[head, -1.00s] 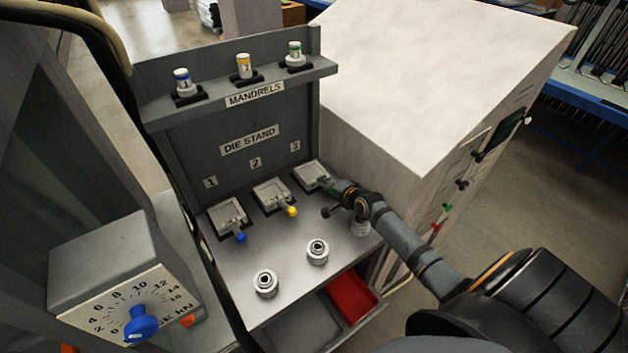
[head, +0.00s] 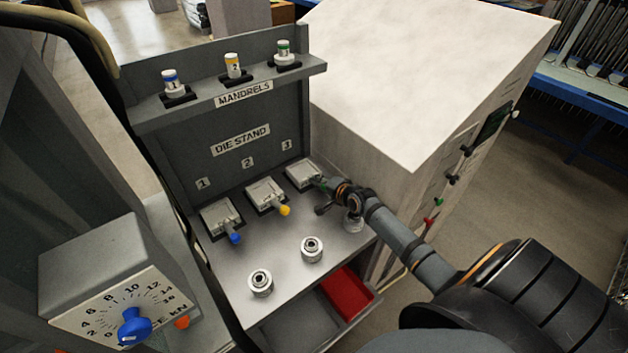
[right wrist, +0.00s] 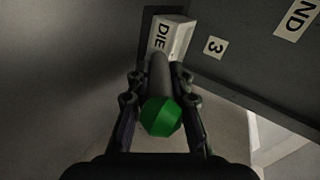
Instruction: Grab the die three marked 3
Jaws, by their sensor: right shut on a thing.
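Die three is a pale metal block (head: 303,174) in the right-hand place of the die stand, by the label 3. In the right wrist view its block (right wrist: 172,38) shows part of the word DIE, and a grey stem with a green knob (right wrist: 161,117) points toward the camera. My right gripper (head: 324,184) is at this die's handle; in the wrist view its fingers (right wrist: 160,82) are shut on the stem, one on each side, in front of the knob. The die still lies in its place in the stand. My left gripper is not in view.
Die one, with a blue knob (head: 235,239), and die two, with a yellow knob (head: 285,210), lie to the left. Two metal rings (head: 261,283) (head: 312,249) stand on the bench in front. A large pale cabinet (head: 400,90) rises close on the right. Three mandrels stand on the shelf above.

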